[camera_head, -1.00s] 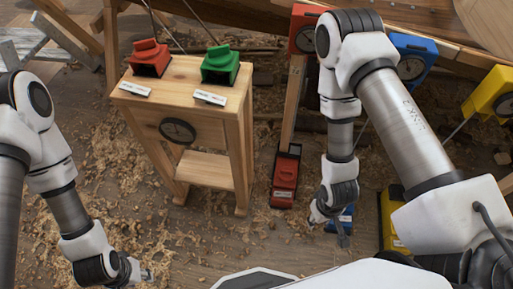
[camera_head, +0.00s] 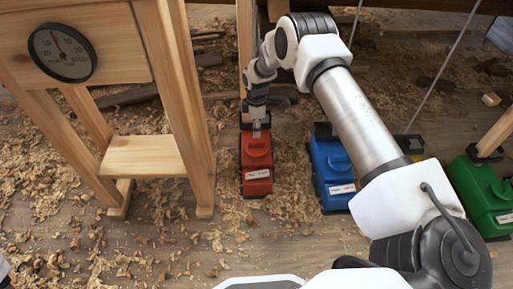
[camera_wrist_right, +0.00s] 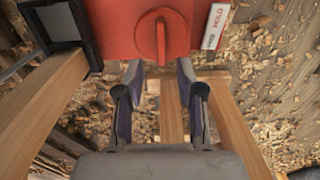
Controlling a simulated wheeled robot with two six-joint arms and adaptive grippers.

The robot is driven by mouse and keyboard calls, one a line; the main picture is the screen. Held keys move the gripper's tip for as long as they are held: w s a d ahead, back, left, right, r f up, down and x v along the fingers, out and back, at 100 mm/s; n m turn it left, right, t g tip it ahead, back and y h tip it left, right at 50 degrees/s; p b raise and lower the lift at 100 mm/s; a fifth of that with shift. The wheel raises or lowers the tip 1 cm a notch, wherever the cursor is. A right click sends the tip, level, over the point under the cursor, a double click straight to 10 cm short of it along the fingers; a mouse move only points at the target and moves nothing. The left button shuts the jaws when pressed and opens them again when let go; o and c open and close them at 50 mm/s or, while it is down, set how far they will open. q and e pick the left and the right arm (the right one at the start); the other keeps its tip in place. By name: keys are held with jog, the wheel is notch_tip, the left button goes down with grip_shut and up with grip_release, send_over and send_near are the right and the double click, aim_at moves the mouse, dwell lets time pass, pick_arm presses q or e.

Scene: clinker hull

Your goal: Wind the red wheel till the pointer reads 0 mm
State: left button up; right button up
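The red box (camera_head: 257,178) stands on the floor with a white label, and its red wheel (camera_wrist_right: 160,38) with a raised grip bar shows in the right wrist view. My right gripper (camera_head: 257,128) is over the far part of the red box. In the wrist view my right gripper (camera_wrist_right: 159,70) is open, with its fingertips apart and on either side of the wheel's near end; I cannot tell whether they touch it. My left gripper is out of view.
The wooden stand (camera_head: 178,100) with a low shelf is left of the red box. A blue box (camera_head: 333,172) is close on the right, and a green box (camera_head: 480,195) is farther right. Wood shavings cover the floor. A wooden post rises behind the red box.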

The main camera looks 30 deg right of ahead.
aim_at(257, 147)
notch_tip(257, 147, down, 7)
jog(key=b, duration=0.3)
jog(key=shift+f+b, duration=0.1)
jog(key=shift+b, duration=0.25)
grip_shut()
jog(key=shift+s, duration=0.1)
